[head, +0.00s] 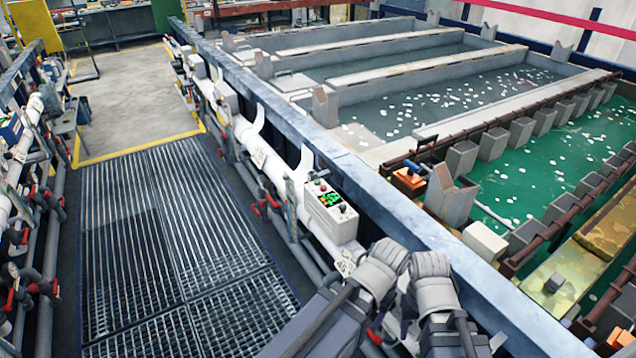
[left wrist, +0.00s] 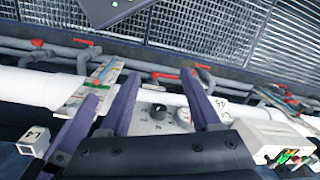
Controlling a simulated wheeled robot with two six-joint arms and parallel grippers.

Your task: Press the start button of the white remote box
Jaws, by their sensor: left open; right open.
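The white remote box (head: 343,231) sits on the rail's side in the head view. Its top panel carries red, green and black buttons. It shows again at the right of the left wrist view (left wrist: 262,132), with green and red controls at the frame edge. My right gripper (head: 410,314) is at the bottom of the head view, nearer than the remote box. My grey wrists hide most of it. No finger touches the remote box.
A long blue-grey rail (head: 400,218) runs beside the remote box, with white pipes and red-handled valves below. Tanks with green liquid (head: 530,180) lie to the right. A grated walkway (head: 165,235) at left is clear. An orange block (head: 408,181) stands beyond the rail.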

